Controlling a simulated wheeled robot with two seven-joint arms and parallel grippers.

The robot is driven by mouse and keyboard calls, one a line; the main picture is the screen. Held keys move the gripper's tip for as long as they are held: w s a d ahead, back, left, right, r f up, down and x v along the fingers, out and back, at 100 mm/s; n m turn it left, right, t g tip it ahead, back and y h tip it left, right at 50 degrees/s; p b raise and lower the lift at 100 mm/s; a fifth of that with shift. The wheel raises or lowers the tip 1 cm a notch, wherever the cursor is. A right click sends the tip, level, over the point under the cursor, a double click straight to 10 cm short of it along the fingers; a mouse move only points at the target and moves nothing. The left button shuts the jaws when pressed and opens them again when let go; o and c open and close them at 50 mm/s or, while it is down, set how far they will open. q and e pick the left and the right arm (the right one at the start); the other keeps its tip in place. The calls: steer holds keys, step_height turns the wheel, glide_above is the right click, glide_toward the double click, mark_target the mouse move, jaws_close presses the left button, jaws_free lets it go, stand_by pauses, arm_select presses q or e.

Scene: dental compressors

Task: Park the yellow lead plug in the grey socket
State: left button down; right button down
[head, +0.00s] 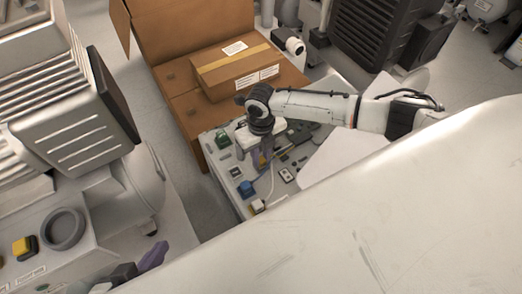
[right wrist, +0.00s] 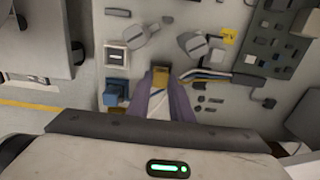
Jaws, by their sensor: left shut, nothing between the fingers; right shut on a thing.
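The yellow lead plug (right wrist: 160,76) is between the purple fingertips of my right gripper (right wrist: 160,88), which is shut on it, in front of the panel. In the head view a little of the yellow plug (head: 262,160) shows under my right gripper (head: 257,158). A square socket with a pale frame and grey centre (right wrist: 116,56) lies up and left of the plug in the right wrist view, apart from it; I cannot tell for sure that it is the grey socket. My left gripper (head: 153,256) is shut and empty at the lower left of the head view, partly hidden.
A blue plug (right wrist: 116,92) sits below the framed socket. Coloured wires (right wrist: 205,75) run right of the yellow plug, to a dark block. A cardboard box (head: 235,70) stands behind the panel (head: 222,160). A large machine (head: 75,120) stands at left.

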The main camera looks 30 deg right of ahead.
steer(key=shift+f, duration=0.25)
stand_by(0.3)
steer(key=c, duration=1.2)
jaws_free()
